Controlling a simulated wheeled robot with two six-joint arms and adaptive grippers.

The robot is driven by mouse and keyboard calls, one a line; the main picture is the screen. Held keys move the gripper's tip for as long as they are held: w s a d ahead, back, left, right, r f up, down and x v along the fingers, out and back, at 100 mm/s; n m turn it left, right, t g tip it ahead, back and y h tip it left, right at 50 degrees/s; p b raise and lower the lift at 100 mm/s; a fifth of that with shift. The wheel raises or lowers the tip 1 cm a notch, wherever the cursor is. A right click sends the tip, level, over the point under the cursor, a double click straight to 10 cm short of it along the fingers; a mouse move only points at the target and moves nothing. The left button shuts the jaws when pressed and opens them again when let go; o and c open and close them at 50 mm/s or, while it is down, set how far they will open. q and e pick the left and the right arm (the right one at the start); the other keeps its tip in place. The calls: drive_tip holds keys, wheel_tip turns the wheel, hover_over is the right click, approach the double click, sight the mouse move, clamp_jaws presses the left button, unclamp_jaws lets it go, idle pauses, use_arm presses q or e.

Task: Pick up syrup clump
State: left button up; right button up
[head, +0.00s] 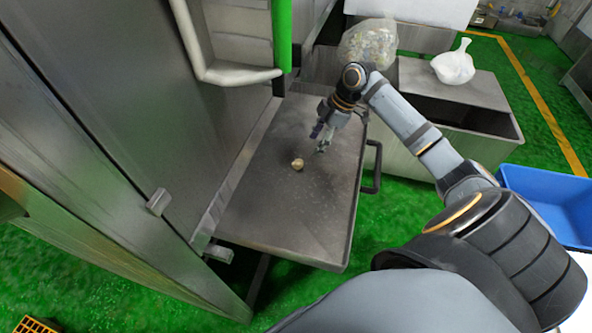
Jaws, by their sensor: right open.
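A small tan, roundish syrup clump (298,164) lies on a grey metal tray (285,215) in the middle of the head view. My right arm reaches in from the lower right over the tray's far part. My right gripper (319,141) points down, open and empty, just beyond the clump and slightly to its right. It looks apart from the clump; its exact height above the tray is hard to judge. My left gripper is not in view.
A tall steel cabinet (110,110) walls off the tray's left side. A dark handle (373,168) sticks out at the tray's right edge. Behind are a clear bag (368,42) and a white bag (454,64) on a metal bin. A blue crate (550,200) stands right.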

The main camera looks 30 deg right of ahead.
sight(298, 163)
drive_tip(key=x, duration=0.5)
drive_tip(key=shift+w+a, duration=0.1)
drive_tip(key=x, duration=0.3)
drive_tip(key=b+x, duration=0.1)
drive_tip(key=x, duration=0.1)
drive_tip(key=shift+w+a+r, duration=0.1)
drive_tip(key=shift+w+a, duration=0.2)
drive_tip(key=shift+a, duration=0.15)
drive_tip(key=c, duration=0.9)
